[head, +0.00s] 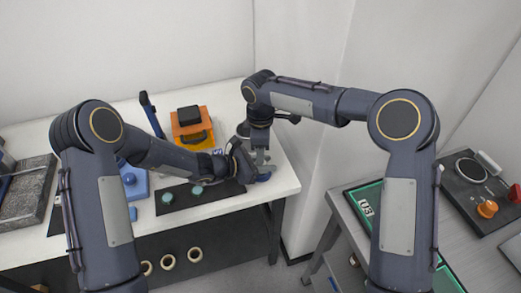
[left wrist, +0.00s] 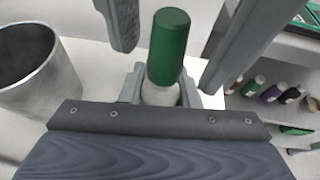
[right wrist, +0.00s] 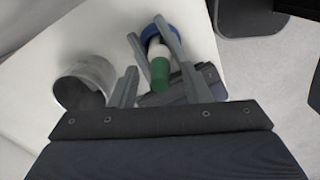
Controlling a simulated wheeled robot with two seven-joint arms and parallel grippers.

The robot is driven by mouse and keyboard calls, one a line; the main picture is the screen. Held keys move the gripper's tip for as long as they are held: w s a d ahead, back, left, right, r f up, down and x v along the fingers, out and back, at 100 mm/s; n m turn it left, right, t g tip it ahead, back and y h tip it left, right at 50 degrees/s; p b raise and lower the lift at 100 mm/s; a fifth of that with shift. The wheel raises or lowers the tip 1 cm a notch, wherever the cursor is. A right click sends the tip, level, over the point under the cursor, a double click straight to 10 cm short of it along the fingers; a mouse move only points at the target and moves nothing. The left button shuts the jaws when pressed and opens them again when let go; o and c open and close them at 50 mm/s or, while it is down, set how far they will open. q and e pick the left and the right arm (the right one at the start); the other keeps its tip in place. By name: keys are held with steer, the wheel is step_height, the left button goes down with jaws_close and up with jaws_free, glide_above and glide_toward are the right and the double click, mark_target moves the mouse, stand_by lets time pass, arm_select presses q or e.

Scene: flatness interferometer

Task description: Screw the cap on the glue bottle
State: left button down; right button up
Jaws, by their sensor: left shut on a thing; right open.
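The glue bottle (left wrist: 158,94) is pale with a green cap (left wrist: 168,45) on its top; how tightly the cap sits cannot be told. My left gripper (left wrist: 160,80) is shut on the bottle's body below the cap. In the head view, my left gripper (head: 246,166) is at the right end of the white table. My right gripper (right wrist: 155,78) is open, its fingers spread on either side of the green cap without visible contact. The right wrist view also shows the cap (right wrist: 160,76) and the bottle (right wrist: 158,49). The bottle is mostly hidden in the head view.
A grey metal cup (left wrist: 40,75) stands close beside the bottle. A blue round thing (right wrist: 157,33) is just beyond the bottle. An orange box (head: 192,128) and a dark mat (head: 178,199) are on the white table (head: 285,180). A second table with a green-edged tray (head: 366,196) is on the right.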

step_height(320, 180, up, 11)
steer(key=shift+r, duration=0.2)
arm_select(q)
steer(key=c, duration=1)
jaws_free()
steer(key=b+v, duration=0.1)
steer(key=v, duration=0.5)
steer(key=shift+a+r, duration=0.15)
steer(key=shift+a, duration=0.15)
arm_select(e)
steer(key=shift+f, duration=0.65)
arm_select(q)
steer(key=shift+s+a+r, duration=0.2)
steer(key=shift+s+a, duration=0.15)
steer(key=shift+a, duration=0.1)
